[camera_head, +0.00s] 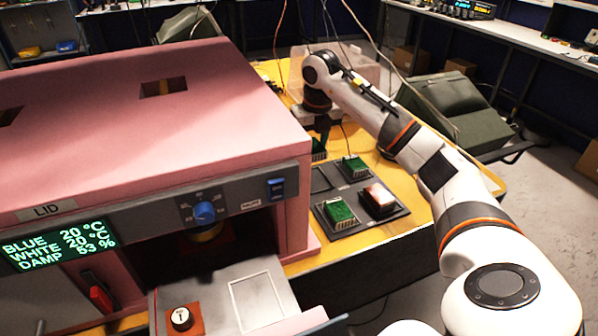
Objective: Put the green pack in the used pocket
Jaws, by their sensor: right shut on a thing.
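My right gripper (322,136) comes in from the right and points down at the back of the yellow table. It is shut on a green pack (318,148), which is partly hidden by the pink box's edge. A dark tray (357,226) lies in front of it. Other green packs sit in the tray, one at the back right (354,166) and one at the front left (339,211). The back-left pocket (320,180) looks empty. No label marking the used pocket is readable. My left gripper is not in view.
A pink foam enclosure (200,90) fills the left, with a blue knob, a switch and a lit display (58,243). A grey drawer (225,300) stands open at the front. A red-and-white block (379,197) occupies the tray's front right. Cables hang behind my right arm.

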